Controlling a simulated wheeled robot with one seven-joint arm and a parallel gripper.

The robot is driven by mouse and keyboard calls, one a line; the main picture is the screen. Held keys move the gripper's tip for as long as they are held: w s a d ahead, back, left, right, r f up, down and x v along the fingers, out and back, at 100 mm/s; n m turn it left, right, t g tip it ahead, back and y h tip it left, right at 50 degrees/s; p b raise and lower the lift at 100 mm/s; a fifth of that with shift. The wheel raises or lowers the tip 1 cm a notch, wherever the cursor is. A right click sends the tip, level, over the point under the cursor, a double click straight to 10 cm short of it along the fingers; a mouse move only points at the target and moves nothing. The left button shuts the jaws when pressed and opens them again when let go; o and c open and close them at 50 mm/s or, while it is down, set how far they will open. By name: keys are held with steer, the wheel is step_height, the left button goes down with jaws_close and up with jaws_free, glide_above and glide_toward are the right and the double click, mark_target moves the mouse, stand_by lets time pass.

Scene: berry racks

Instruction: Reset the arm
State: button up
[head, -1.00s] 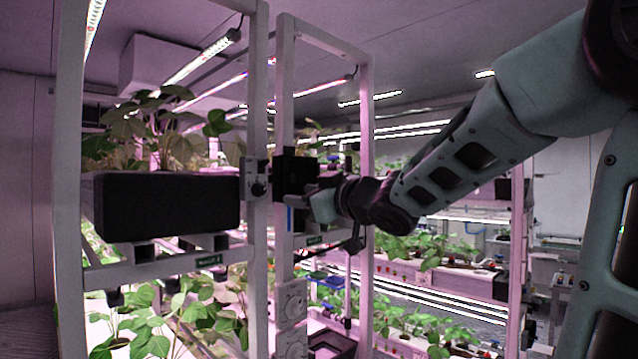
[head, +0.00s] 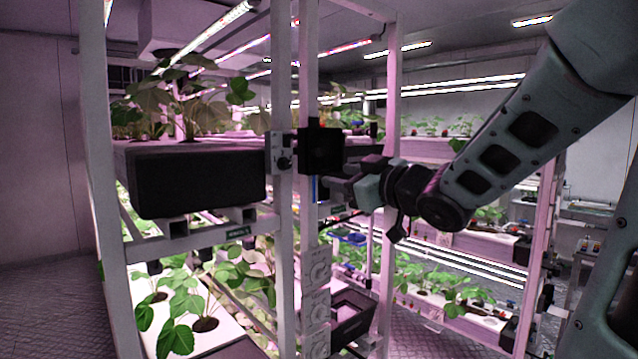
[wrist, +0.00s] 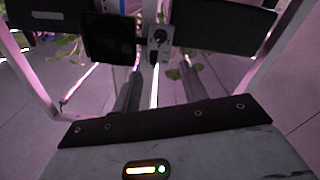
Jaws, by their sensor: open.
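My arm reaches in from the right of the head view. My gripper (head: 342,190) is at its end, beside the white rack post and just below a black box. In the wrist view my gripper (wrist: 160,88) shows two dark fingers spread apart with nothing between them. A pale rack post stands beyond the gap. Whether the fingertips touch the rack cannot be told.
A white rack frame (head: 103,200) holds a long black planter (head: 196,183) with leafy plants. A black box (head: 321,151) and a small grey switch unit (head: 282,153) sit by the posts. An empty dark crate (head: 362,318) is lower down. Open floor (head: 55,300) lies left.

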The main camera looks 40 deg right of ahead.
steer(key=a+f+g+b, duration=0.3)
steer(key=a+f, duration=0.2)
steer(key=f, duration=0.3)
steer(key=a+f+g+y+b, duration=0.1)
steer(key=a+f+g+b, duration=0.15)
steer(key=a+f, duration=0.5)
steer(key=a+f+g+b, duration=0.3)
steer(key=a+f+b, duration=0.1)
steer(key=f, duration=0.6)
steer(key=s+a+f+n+g+b, duration=0.1)
steer(key=s+a+f+g+b, duration=0.2)
steer(key=s+a+f+g, duration=0.2)
steer(key=s+a+f+n+g+b, duration=0.2)
steer(key=s+a+f+g+b, duration=0.2)
steer(key=s+a+f, duration=0.3)
steer(key=s+f, duration=0.5)
steer(key=s, duration=0.4)
steer(key=shift+s+a+f+n+g+h+b, duration=0.25)
steer(key=shift+a+n+g+h+b, duration=0.05)
steer(key=shift+a+g+h, duration=0.1)
